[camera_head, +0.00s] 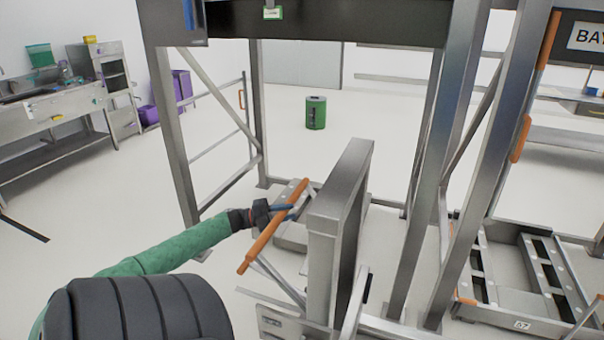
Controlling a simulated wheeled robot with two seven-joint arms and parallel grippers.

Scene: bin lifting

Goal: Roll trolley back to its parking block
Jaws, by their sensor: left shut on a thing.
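The trolley (338,200) is a grey metal frame with a tall flat upright panel and an orange push bar (262,244) on its left side. My left gripper (284,209) is shut on the orange bar, around its middle; the arm comes in from the lower left. The trolley's lower part is partly cut off by the bottom edge. A low grey metal piece (289,238) stands on the floor behind the bar; I cannot tell whether it is the parking block. My right gripper is out of view.
Tall grey rack posts (178,150) stand left of the trolley, and more (436,190) close on its right. A low metal frame (515,312) marked 57 lies at lower right. A green bin (316,114) stands beyond on clear floor. A workbench (50,125) is far left.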

